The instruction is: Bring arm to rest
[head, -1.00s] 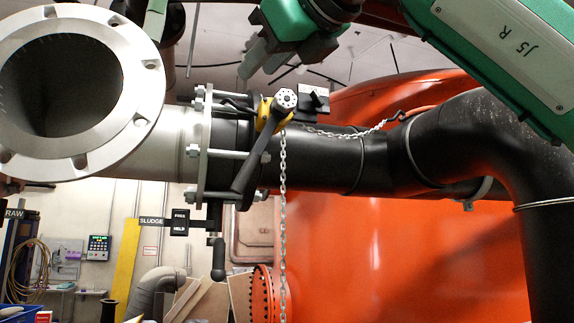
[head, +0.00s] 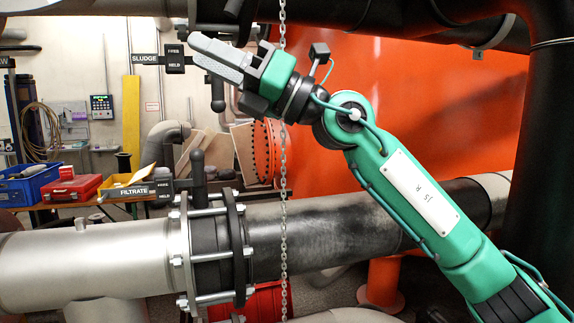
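My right arm (head: 405,185), green with a white panel, comes in from the lower right and reaches up to the left. Its gripper (head: 194,48) points left, just right of the SLUDGE sign (head: 145,59). The two grey fingers lie close together, with no gap visible between them and nothing seen in them. The gripper is in front of the hanging chain (head: 283,175) and the upper pipe's fittings, above the lower flanged pipe (head: 90,262). My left arm and gripper are not in view.
The lower pipe with its bolted flange (head: 240,250) crosses the lower left. A FILTRATE sign (head: 134,192) stands above it. Black pipework (head: 548,180) runs down the right, before an orange tank (head: 440,110). Blue (head: 28,188) and red (head: 70,188) boxes sit on a bench at left.

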